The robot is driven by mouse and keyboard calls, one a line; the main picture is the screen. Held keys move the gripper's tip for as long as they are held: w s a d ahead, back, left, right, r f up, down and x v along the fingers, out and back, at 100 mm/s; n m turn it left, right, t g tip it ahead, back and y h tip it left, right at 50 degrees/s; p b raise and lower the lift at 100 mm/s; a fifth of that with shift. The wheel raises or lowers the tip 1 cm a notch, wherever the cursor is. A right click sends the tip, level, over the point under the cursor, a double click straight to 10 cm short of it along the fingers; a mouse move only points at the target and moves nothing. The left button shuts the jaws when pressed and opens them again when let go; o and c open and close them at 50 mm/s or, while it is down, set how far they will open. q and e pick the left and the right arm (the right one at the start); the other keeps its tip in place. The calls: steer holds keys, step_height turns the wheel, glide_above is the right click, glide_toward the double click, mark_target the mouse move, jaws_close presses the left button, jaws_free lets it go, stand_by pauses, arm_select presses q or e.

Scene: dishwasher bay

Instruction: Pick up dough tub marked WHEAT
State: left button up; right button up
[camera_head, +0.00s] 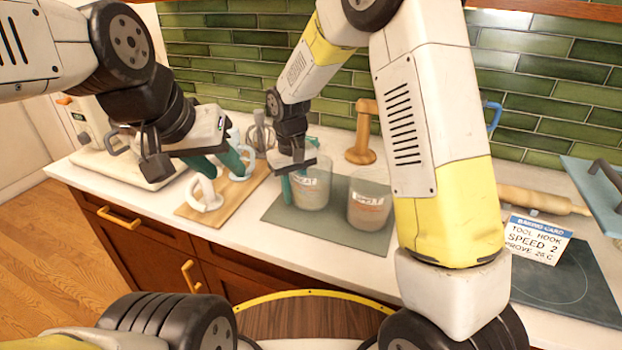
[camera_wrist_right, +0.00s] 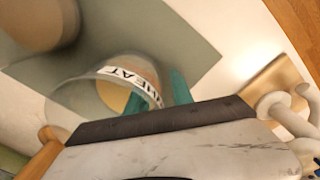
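The clear dough tub marked WHEAT (camera_head: 316,190) stands upright on a grey-green mat, with a white label. My right gripper (camera_head: 293,176) is at the tub's left side, pointing down. In the right wrist view the tub (camera_wrist_right: 88,98) shows its label upside down. The right gripper's two teal fingers (camera_wrist_right: 158,95) stand apart, one on each side of the tub's wall near the label. Whether they touch the wall I cannot tell. My left gripper (camera_head: 218,165) hangs over the wooden board, its teal fingers apart and seemingly empty.
A second labelled tub (camera_head: 369,208) stands just right on the same mat (camera_head: 280,212). White hook-shaped tools (camera_head: 205,198) stand on the wooden board (camera_head: 222,208). A whisk (camera_head: 260,135) and a brown wooden stand (camera_head: 361,155) are behind. A baking card (camera_head: 535,240) stands at right.

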steer(key=shift+f, duration=0.25)
jaws_close()
stand_by(1.3)
